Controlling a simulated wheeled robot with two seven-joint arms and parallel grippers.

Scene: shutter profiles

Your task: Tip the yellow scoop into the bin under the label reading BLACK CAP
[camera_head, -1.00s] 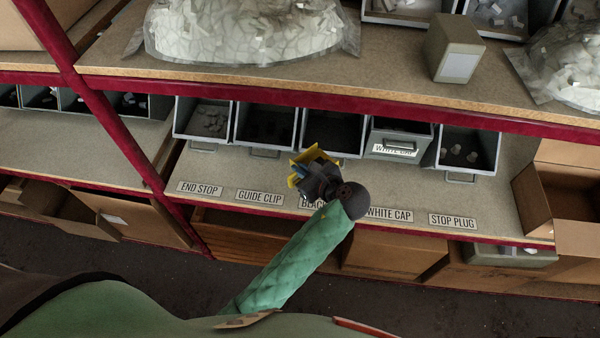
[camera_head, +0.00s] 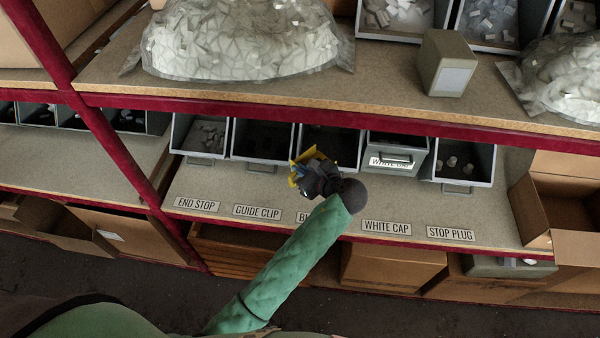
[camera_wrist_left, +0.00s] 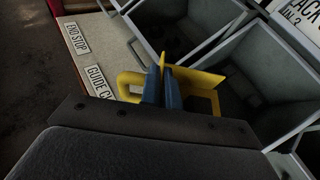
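My left gripper (camera_head: 305,172) holds the yellow scoop (camera_head: 294,178) in front of the third bin from the left. In the left wrist view the blue fingers (camera_wrist_left: 162,88) are closed on the scoop, its yellow body (camera_wrist_left: 200,82) lying partly over the near edge of a grey bin. Whether anything is in the scoop I cannot tell. The BLACK CAP label (camera_head: 303,217) is mostly hidden by my green arm; only its first letters show. The third bin (camera_head: 340,138) is above that label, partly hidden by the gripper. My right gripper is out of view.
Other bins stand over END STOP (camera_head: 197,204), GUIDE CLIP (camera_head: 257,212), WHITE CAP (camera_head: 386,228) and STOP PLUG (camera_head: 451,233) labels. The upper shelf's red edge (camera_head: 230,106) runs just above the bins. A cardboard box (camera_head: 560,205) stands at the right.

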